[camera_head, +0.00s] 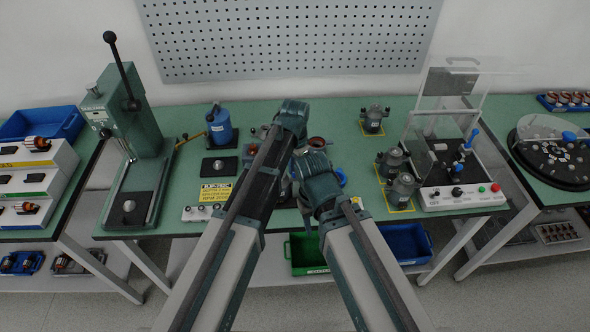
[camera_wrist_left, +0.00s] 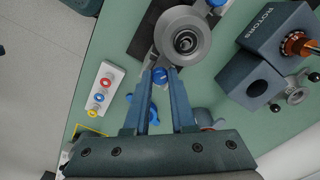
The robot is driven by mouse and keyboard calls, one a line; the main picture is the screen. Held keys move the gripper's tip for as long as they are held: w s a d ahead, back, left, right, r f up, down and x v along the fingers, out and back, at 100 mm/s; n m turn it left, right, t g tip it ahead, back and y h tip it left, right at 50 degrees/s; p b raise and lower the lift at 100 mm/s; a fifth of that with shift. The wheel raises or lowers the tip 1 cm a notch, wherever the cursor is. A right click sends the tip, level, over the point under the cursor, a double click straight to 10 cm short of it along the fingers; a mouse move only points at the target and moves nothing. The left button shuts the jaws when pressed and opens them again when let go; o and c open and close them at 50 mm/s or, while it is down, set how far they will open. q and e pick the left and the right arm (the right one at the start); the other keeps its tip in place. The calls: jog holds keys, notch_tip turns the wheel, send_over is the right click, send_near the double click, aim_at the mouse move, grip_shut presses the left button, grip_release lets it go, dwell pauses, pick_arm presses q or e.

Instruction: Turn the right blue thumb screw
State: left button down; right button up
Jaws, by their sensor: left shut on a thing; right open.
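In the left wrist view, a round grey metal part (camera_wrist_left: 183,36) sits on a dark fixture on the green table. A blue thumb screw (camera_wrist_left: 160,76) is at its lower edge, and another blue knob (camera_wrist_left: 217,3) shows at the top edge. My left gripper (camera_wrist_left: 159,78) has its fingertips on either side of the lower blue thumb screw and is shut on it. In the head view my left gripper (camera_head: 292,116) is above the table's middle, its fingertips hidden. My right gripper (camera_head: 312,166) is lower and beside it, open; its fingers are hard to make out. My arms largely hide the fixture there.
A white test box (camera_head: 462,196) with a clear cover and several grey motor housings (camera_head: 404,187) stand at the right. A green bin (camera_head: 308,254) and blue bin (camera_head: 405,243) are below.

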pick_arm(q)
jog(key=shift+m, duration=2.1)
jog(key=c, duration=0.7)
grip_release()
notch_tip(320, 180, up, 14)
jog(key=p, duration=1.3)
jog(key=shift+f+p, duration=0.1)
jog(key=shift+p, duration=0.3)
